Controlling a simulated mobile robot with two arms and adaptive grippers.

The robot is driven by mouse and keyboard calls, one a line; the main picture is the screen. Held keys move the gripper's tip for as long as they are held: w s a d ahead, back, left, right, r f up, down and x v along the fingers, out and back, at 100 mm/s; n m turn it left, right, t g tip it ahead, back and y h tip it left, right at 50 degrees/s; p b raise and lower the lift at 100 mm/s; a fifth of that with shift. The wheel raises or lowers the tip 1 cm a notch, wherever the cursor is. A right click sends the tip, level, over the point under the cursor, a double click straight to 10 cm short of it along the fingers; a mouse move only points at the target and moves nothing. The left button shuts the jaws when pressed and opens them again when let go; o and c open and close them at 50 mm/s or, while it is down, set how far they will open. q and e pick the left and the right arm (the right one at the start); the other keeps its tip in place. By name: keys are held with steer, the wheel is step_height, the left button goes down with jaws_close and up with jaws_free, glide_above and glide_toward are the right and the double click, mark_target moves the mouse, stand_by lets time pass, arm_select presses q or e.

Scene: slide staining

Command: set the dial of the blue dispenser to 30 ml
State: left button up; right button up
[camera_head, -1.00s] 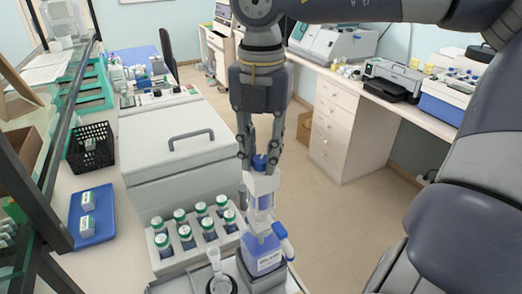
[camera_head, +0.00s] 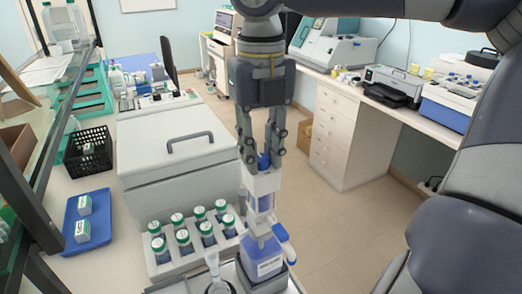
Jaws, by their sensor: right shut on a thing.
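The blue dispenser (camera_head: 264,255) stands upright at the lower middle, a blue bottle with a white and clear upper body (camera_head: 262,192) and a blue spout on its right side. My right gripper (camera_head: 263,158) points straight down over it, with its fingers shut on the dispenser's blue top (camera_head: 264,161). The fingers hide much of that top. The dial and its marks are too small to read. My left gripper is not in view.
A white rack of green-capped bottles (camera_head: 160,262) stands left of the dispenser. A small flask (camera_head: 213,262) is close to its left. Behind are a white lidded box (camera_head: 165,165), a black basket (camera_head: 75,168) and a blue tray (camera_head: 100,232).

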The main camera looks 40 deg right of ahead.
mark_target(261, 157)
steer(key=shift+n, duration=0.4)
steer(key=o, duration=1.1)
steer(key=shift+c, duration=0.2)
step_height(261, 157, up, 12)
stand_by(0.4)
